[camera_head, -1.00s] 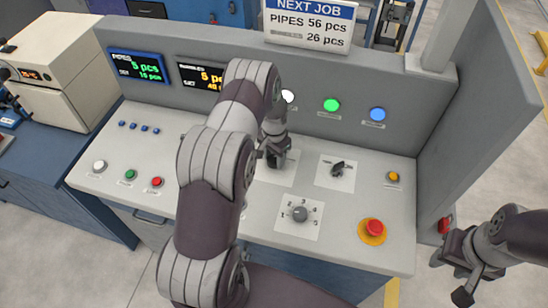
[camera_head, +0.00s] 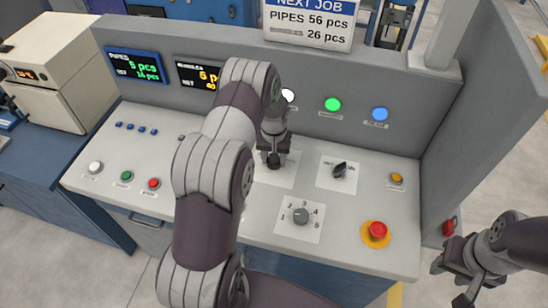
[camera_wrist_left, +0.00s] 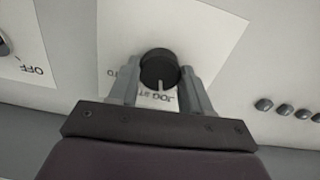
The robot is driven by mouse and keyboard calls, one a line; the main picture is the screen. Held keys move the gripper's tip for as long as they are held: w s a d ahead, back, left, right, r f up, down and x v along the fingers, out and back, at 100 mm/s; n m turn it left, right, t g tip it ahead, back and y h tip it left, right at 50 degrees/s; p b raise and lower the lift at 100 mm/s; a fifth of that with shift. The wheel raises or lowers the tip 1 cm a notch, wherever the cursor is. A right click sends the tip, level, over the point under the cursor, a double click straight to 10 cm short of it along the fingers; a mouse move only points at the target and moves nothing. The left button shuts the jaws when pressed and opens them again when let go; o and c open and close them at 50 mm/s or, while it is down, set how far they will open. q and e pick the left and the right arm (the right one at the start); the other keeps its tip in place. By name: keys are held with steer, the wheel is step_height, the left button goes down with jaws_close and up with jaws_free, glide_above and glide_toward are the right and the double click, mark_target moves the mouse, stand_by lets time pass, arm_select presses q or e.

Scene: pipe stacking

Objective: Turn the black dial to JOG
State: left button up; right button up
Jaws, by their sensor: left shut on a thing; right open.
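The black dial (camera_wrist_left: 159,68) is round and sits on a white label card on the sloped panel. In the left wrist view its white pointer line points down in the picture, to upside-down lettering where "JOG" can be read. My left gripper (camera_wrist_left: 158,82) is shut on the dial, one finger at each side. In the head view the dial (camera_head: 273,161) shows just below the left gripper (camera_head: 273,152), and its marks are too small to read. My right gripper (camera_head: 450,282) is open and empty, off the panel's right side.
A black selector switch (camera_head: 339,170) is right of the dial, and a grey numbered knob (camera_head: 300,216) is nearer me. A red emergency button (camera_head: 377,231) and a yellow button (camera_head: 397,178) are further right. The upright panel with lit lamps stands close behind.

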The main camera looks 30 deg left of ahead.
arm_select(q)
steer(key=shift+s+f, duration=0.15)
steer(key=o, duration=0.9)
steer(key=shift+o, duration=0.8)
step_height(320, 180, up, 13)
steer(key=b, duration=0.3)
steer(key=shift+f, duration=0.15)
